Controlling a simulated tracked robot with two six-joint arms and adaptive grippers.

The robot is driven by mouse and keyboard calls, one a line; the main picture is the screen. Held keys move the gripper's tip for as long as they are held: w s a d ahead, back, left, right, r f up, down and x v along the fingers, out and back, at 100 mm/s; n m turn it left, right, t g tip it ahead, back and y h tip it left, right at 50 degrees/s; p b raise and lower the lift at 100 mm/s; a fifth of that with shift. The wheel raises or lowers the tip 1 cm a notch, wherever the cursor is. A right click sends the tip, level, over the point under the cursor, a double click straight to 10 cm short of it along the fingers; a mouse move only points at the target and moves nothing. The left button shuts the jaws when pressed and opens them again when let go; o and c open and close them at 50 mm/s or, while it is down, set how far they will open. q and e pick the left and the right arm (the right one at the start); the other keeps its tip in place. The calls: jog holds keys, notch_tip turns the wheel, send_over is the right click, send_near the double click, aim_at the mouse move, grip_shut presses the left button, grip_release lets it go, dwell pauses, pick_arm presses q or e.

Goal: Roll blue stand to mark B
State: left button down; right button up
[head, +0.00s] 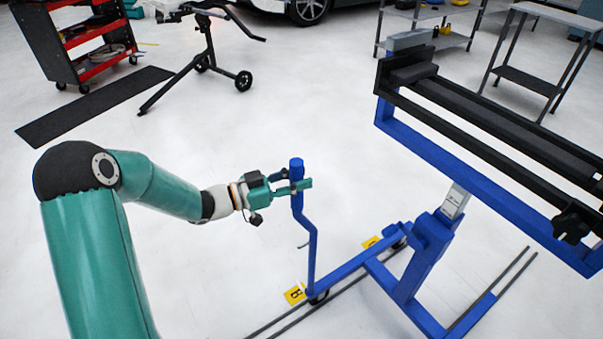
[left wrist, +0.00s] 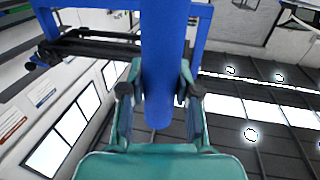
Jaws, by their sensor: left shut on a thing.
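The blue stand (head: 421,260) is a wheeled blue frame with a tall post and an upright handle (head: 298,205) at its near left end. My left gripper (head: 292,187) is shut on the handle just below its top. In the left wrist view the blue handle (left wrist: 165,60) lies between the two fingers of the left gripper (left wrist: 160,98). A yellow mark that looks like B (head: 294,294) is on the floor beside the stand's near left wheel (head: 318,297). Another yellow mark (head: 371,241) lies farther along the base; its letter is hard to read. My right gripper is not in view.
Grey floor rails (head: 281,328) run along the stand's base. The stand carries a long black-topped roller frame (head: 490,115) at the right. A red tool cart (head: 75,45), a black mat (head: 92,105) and a black wheeled stand (head: 208,45) are at the back left. The floor between is clear.

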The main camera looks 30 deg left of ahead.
pick_arm(q)
jog(key=shift+s+a, duration=0.1)
jog(key=c, duration=0.8)
grip_release()
jog(key=v, duration=1.2)
jog(key=shift+f, duration=0.1)
